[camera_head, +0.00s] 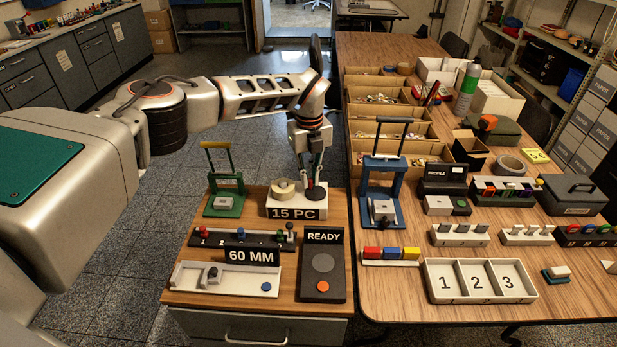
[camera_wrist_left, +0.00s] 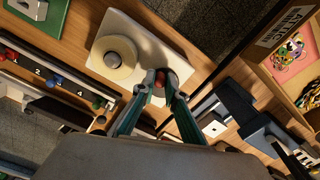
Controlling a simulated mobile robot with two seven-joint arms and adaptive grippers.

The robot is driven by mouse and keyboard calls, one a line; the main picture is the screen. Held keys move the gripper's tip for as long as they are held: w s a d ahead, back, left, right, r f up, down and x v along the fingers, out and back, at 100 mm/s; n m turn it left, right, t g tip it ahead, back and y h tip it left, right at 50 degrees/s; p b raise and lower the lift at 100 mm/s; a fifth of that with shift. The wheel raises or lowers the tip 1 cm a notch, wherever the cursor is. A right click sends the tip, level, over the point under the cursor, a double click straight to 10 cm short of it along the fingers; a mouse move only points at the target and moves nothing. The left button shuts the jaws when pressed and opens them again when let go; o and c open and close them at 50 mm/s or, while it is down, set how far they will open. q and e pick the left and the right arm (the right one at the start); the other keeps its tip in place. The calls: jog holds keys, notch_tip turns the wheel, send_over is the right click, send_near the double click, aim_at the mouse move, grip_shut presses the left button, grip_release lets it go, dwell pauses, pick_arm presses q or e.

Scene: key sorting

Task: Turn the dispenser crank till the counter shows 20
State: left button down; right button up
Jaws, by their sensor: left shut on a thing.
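The dispenser (camera_head: 277,203) is a pale box with a cream round part (camera_head: 284,188) on top, near the back of the small wooden cabinet. Its black front counter (camera_head: 293,213) reads 15 PC. In the left wrist view, the dispenser's pale top (camera_wrist_left: 140,33) and round part (camera_wrist_left: 113,58) show from above. My left gripper (camera_head: 315,186) points down at the dispenser's right side. In the left wrist view, the gripper (camera_wrist_left: 161,82) is shut on the reddish crank knob (camera_wrist_left: 160,75). The rest of the crank is mostly hidden by the fingers. My right gripper is not in view.
A green press (camera_head: 224,190) stands left of the dispenser, and a blue press (camera_head: 382,190) stands right on the large table. In front are a 60 MM sign (camera_head: 251,257), a white tray (camera_head: 222,287) and a black READY panel (camera_head: 322,285).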

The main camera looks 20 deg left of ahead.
aim_at(317, 187)
pick_arm(q)
jog(key=m, duration=0.4)
jog(key=w+m, duration=0.1)
jog(key=m, duration=0.1)
jog(key=shift+d+f+b, duration=0.1)
jog(key=shift+d+b, duration=0.3)
jog(key=m, duration=0.3)
jog(key=d+m+b, duration=0.1)
jog(key=m, duration=0.2)
jog(key=shift+w, duration=0.15)
jog(key=c, duration=2)
grip_release()
jog(key=shift+c, duration=0.2)
notch_tip(317, 187, up, 12)
